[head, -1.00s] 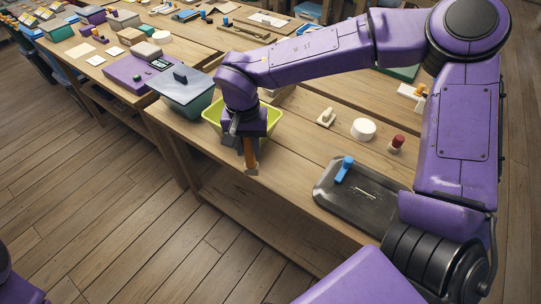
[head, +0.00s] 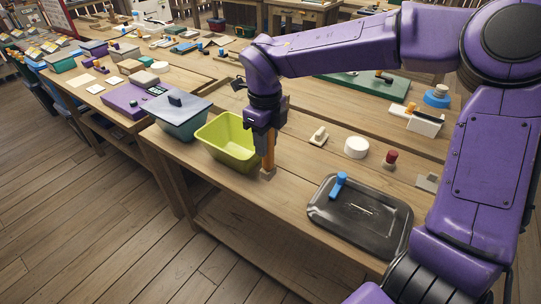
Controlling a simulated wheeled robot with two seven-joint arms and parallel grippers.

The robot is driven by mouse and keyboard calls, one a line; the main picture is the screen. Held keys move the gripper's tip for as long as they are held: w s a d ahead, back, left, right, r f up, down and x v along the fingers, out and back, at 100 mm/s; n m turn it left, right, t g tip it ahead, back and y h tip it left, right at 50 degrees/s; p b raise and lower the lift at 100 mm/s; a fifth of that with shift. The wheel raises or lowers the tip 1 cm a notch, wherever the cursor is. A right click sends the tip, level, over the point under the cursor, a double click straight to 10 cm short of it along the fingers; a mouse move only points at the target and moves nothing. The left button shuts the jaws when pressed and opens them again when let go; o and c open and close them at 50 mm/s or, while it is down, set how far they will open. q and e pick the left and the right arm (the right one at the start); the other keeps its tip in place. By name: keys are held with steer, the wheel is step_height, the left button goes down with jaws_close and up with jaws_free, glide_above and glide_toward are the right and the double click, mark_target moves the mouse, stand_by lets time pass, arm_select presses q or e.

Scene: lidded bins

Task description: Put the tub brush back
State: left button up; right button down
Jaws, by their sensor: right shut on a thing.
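My right gripper (head: 266,137) points down and is shut on an orange-handled brush (head: 268,160) with a greyish lower end. The brush hangs upright just right of the open yellow-green tub (head: 237,158). I cannot tell whether its lower end touches the table. The tub stands without a lid, and the part of its inside that I see looks empty. The gripper covers part of its right side. A teal bin (head: 182,130) with a dark blue-grey lid (head: 180,108) stands left of the tub. My left gripper is out of view.
A dark tray (head: 350,228) with a blue-handled thing (head: 339,185) lies at the right front. A cream block (head: 318,136), a white round piece (head: 356,148) and a red-topped piece (head: 390,159) stand behind it. The table between tub and tray is clear.

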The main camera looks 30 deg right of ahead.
steer(key=w+d+f+p, duration=0.1)
steer(key=w+d+f, duration=0.1)
steer(key=f, duration=0.3)
steer(key=w+d+f+p, duration=0.1)
steer(key=w+d+f, duration=0.1)
steer(key=w+f, duration=0.1)
steer(key=shift+d+f, duration=0.25)
steer(key=shift+f, duration=0.65)
steer(key=shift+f, duration=0.1)
steer(key=c, duration=0.8)
jaws_free()
step_height(320, 180, up, 12)
steer(key=b, duration=0.1)
